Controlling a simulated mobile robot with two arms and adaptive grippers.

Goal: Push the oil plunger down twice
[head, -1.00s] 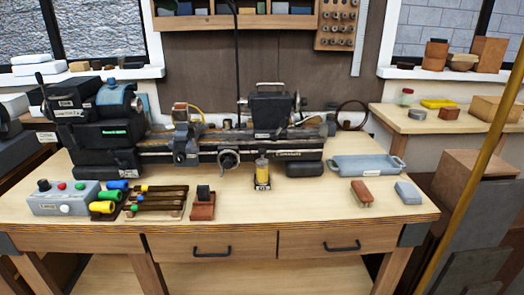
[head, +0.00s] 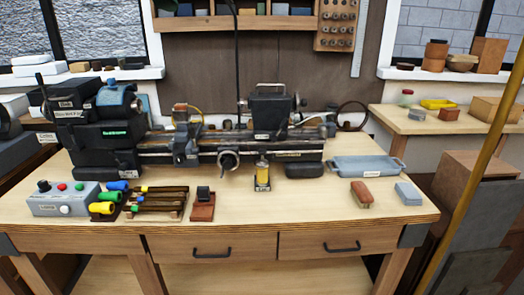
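The likely oil plunger is a small upright oiler (head: 262,174) with a yellow body, a dark base and a label. It stands on the wooden workbench (head: 320,212), just in front of the lathe bed. Its top is close against the dark lathe parts, so I cannot tell how high the plunger sits. Neither of my grippers shows in the head view, and nothing is seen touching the oiler.
The lathe (head: 225,150) spans the bench behind the oiler. A control box (head: 63,200), wooden racks (head: 155,200) and a red-brown block (head: 203,205) are to the left. A blue-grey tray (head: 366,167) and two small blocks are right. Bench front is clear around the oiler.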

